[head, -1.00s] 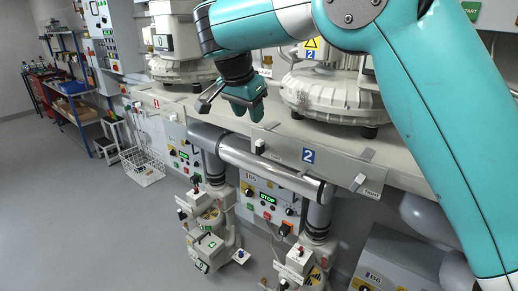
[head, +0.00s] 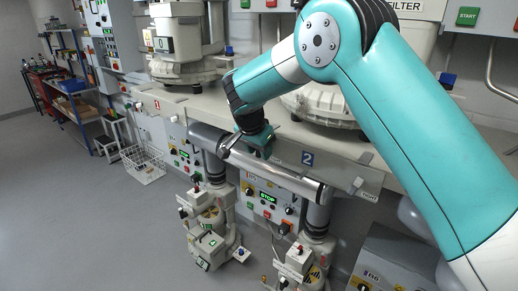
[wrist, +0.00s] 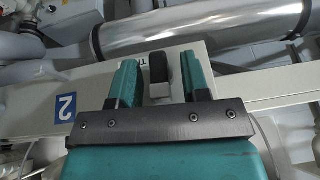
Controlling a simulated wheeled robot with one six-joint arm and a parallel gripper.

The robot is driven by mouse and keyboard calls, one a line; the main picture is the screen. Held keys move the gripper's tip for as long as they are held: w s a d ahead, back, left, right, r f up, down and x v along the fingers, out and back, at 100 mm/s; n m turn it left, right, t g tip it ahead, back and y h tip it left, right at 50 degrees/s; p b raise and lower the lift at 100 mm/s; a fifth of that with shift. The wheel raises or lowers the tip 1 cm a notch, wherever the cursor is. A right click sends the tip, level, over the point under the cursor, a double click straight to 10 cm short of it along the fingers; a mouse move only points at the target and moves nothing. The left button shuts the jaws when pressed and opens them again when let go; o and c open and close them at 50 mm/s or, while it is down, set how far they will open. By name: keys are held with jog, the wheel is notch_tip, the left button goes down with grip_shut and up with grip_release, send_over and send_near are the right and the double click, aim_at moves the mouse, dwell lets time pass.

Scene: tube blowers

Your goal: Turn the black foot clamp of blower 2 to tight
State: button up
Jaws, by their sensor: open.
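Blower 2 stands on the bench, its lower housing (head: 318,106) partly hidden behind my arm. The black foot clamp (wrist: 160,68) on the bench edge shows in the wrist view as a small black lever with a pale lower end. My gripper (wrist: 160,78) is open, with one teal finger on each side of the clamp and gaps between. In the head view my gripper (head: 250,148) is at the bench edge left of the blue "2" plate (head: 307,158) and hides the clamp. Lettering beside the clamp is partly covered in the wrist view.
A shiny horizontal pipe (head: 270,172) runs just in front of the bench edge, below my gripper. A grey lever (head: 357,182) sits farther right on the edge, by a "TIGHT" label (head: 369,195). The floor (head: 90,220) at left is clear.

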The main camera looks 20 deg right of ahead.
grip_shut()
